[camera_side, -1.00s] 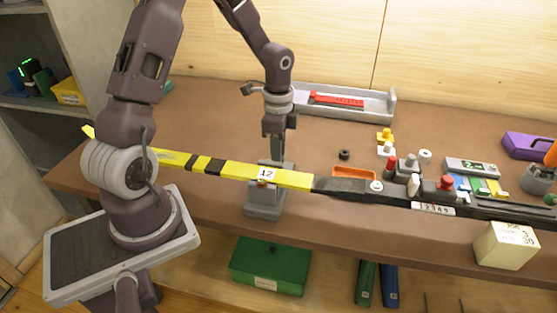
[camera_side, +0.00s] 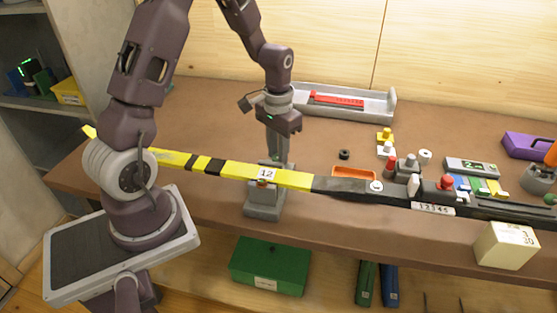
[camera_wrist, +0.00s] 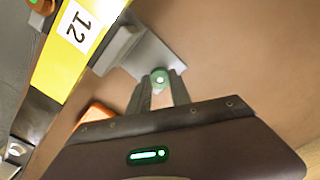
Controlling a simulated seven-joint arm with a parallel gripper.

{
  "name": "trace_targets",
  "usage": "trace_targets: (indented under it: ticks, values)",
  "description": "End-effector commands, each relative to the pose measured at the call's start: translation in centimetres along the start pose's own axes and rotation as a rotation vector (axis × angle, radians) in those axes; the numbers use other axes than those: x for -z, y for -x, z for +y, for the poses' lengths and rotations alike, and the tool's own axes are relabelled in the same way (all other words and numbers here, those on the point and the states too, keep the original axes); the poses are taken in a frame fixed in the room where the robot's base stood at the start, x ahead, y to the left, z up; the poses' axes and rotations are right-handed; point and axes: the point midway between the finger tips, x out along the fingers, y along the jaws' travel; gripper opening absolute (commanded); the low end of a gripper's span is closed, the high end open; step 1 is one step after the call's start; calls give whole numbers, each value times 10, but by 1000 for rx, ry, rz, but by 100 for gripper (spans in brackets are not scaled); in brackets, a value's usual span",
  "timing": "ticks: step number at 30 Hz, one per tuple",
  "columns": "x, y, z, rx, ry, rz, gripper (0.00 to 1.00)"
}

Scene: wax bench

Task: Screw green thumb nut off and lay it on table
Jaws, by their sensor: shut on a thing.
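The green thumb nut (camera_wrist: 160,77) shows between my gripper's (camera_wrist: 161,85) fingertips in the wrist view. My gripper is shut on it, beside a grey clamp stand (camera_wrist: 152,52). In the side view my gripper (camera_side: 277,163) reaches down behind the yellow ski (camera_side: 225,168), at the clamp stand (camera_side: 264,205); the nut is hidden there. The ski bears a "12" label and lies across the stand. Whether the nut is still on its thread cannot be told. The brown table (camera_side: 215,125) lies under and behind the stand.
An orange tray (camera_side: 353,172) and a small black ring (camera_side: 344,154) lie right of my gripper. A grey tray (camera_side: 380,105) with a red bar stands behind. Knobs and blocks crowd the right. The table is clear to the left behind the ski.

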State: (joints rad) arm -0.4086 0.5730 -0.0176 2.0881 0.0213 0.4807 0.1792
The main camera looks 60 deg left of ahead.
Motion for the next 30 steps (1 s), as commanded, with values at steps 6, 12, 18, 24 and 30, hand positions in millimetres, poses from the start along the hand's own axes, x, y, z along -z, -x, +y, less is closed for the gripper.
trace_targets:
  ticks: [6,12,18,24,30]
  values:
    - [0,3,0,0,61,1,2]
    - [1,14,0,0,58,2,2]
    - [1,24,0,0,57,2,2]
    - [0,34,0,0,56,2,2]
    - [0,35,0,0,56,0,2]
